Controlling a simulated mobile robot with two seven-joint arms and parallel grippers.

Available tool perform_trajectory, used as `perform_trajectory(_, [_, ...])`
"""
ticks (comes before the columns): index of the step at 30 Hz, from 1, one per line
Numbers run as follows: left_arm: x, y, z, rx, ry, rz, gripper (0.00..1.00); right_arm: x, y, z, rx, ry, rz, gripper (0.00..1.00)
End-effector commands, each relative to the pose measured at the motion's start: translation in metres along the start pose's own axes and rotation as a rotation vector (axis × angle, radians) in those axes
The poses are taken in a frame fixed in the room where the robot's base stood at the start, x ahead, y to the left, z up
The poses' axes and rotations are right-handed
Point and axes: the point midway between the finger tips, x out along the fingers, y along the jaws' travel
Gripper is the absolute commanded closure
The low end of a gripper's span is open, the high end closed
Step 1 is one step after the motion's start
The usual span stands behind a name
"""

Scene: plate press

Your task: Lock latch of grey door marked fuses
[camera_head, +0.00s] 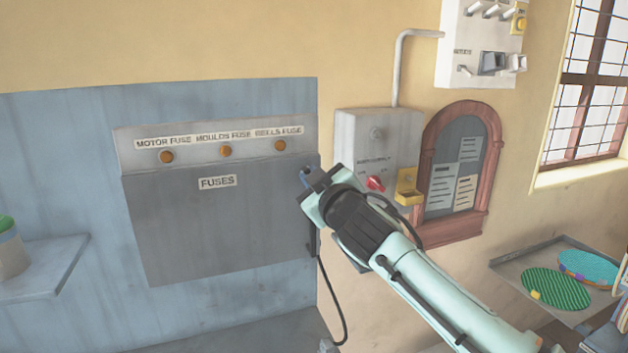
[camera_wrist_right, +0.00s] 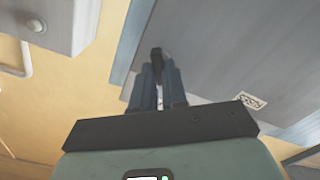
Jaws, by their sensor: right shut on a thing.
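The grey door (camera_head: 215,235) marked FUSES hangs closed-looking on the fuse box in the head view. Its label (camera_wrist_right: 250,100) shows at the right in the right wrist view. My right gripper (camera_head: 306,177) is at the door's right edge, near its upper corner. In the right wrist view its fingers (camera_wrist_right: 158,80) are shut on a small dark latch (camera_wrist_right: 156,54) beside the door edge. The gripper hides most of the latch in the head view, so its exact angle is unclear. My left gripper is not in view.
Three orange-brown lamps (camera_head: 225,151) sit above the door. A grey switch box (camera_head: 350,125) with a red knob (camera_head: 375,184) and yellow part (camera_head: 408,187) stands close right of my gripper. A shelf (camera_head: 45,270) with a pot is at left. A tray (camera_head: 510,268) holds round plates at right.

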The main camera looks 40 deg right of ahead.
Motion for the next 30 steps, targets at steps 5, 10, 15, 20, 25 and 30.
perform_trajectory(5, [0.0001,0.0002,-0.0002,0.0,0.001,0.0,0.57,0.0001,-0.0011,-0.0002,-0.169,0.0,-0.001,1.0])
perform_trajectory(10, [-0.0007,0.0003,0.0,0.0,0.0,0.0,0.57,0.0,-0.0015,-0.0002,-0.331,0.001,0.0,1.0])
perform_trajectory(15, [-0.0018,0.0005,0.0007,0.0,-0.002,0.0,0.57,0.0,-0.0018,0.0,-0.492,0.0,0.0,1.0])
perform_trajectory(20, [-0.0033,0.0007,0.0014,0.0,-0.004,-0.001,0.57,0.0001,-0.0025,0.0004,-0.636,0.0,-0.001,1.0])
perform_trajectory(25, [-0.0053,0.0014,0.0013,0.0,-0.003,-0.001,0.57,0.0001,-0.003,0.0007,-0.765,0.0,-0.001,1.0])
perform_trajectory(30, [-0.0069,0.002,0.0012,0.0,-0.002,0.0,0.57,0.0001,-0.0032,0.0009,-0.863,0.001,0.0,1.0])
